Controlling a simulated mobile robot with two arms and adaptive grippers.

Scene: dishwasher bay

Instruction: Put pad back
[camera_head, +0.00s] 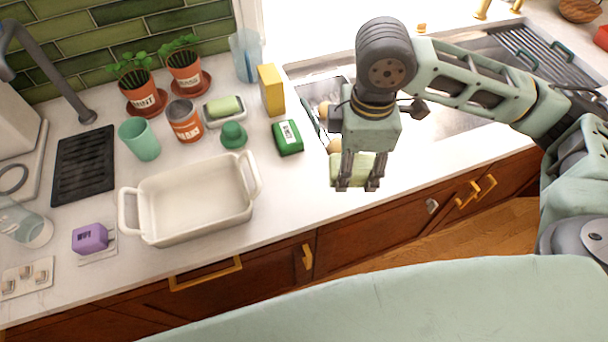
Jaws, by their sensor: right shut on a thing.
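My right gripper (358,182) points down over the counter in front of the sink. It is shut on a pale green pad (354,166), and the fingers cover part of the pad. The pad is to the right of the green box; I cannot tell whether it touches the counter. A light tray (240,117) with a green sponge (225,106) on it stands at the back, left of the gripper. My left gripper is not in view.
A white baking dish (150,229), green box (287,137), yellow box (271,90), green scrubber (233,135), orange-brown can (185,120) and teal cup (139,139) stand on the counter to the left. The sink (455,118) is behind. The front counter between dish and gripper is clear.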

